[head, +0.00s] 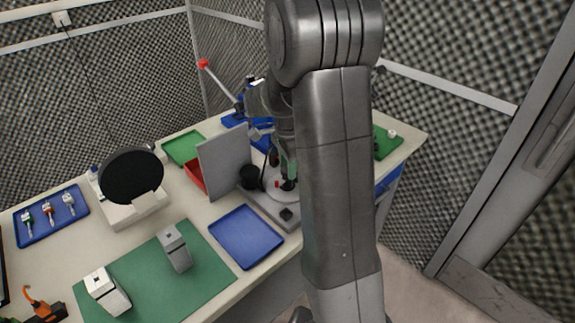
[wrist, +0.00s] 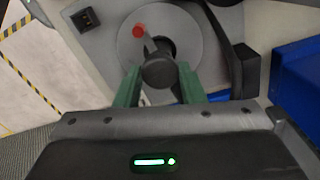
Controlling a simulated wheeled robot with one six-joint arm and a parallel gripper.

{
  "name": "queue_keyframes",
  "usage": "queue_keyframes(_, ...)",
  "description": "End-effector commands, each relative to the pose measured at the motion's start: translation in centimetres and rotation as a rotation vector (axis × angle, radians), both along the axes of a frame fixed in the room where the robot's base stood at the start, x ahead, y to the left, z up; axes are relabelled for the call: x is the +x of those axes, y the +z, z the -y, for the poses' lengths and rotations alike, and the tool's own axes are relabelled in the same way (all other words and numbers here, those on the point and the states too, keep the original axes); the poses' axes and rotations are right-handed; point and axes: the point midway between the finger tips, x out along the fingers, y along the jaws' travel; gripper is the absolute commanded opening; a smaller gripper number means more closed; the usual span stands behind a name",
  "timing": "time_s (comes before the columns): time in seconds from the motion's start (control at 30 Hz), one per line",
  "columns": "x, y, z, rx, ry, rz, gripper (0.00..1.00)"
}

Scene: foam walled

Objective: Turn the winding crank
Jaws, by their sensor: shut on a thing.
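The winding crank shows in the wrist view as a round grey disc (wrist: 188,30) with a dark round knob (wrist: 158,72) in front of its dark hub. A red peg (wrist: 139,30) stands up on the far side of the hub. My gripper (wrist: 160,80) has its green fingers on either side of the dark knob and is shut on it. In the head view the crank's pale disc (head: 281,194) sits on a grey base, with a green finger of my gripper (head: 291,163) above it. My arm hides the right part of the device there.
A grey upright panel (head: 224,163) and a black cup-like part (head: 250,177) stand left of the crank. A blue tray (head: 246,237) lies in front. A lever with a red ball (head: 204,64) rises behind. A green mat (head: 150,275) with grey blocks lies front left.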

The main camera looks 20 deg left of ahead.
Motion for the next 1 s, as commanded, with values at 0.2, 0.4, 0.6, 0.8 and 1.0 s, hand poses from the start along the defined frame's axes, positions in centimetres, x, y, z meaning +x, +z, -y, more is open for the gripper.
queue_keyframes(0.2,0.02,0.05,-0.05,0.002,-0.108,0.001,0.13)
queue_keyframes(0.4,0.02,0.05,-0.05,0.002,-0.207,0.001,0.13)
queue_keyframes(0.6,0.01,0.05,-0.05,0.001,-0.308,0.001,0.13)
queue_keyframes(0.8,0.03,0.05,-0.05,0.001,-0.408,0.001,0.13)
queue_keyframes(1.0,0.03,0.05,-0.05,0.001,-0.508,0.001,0.13)
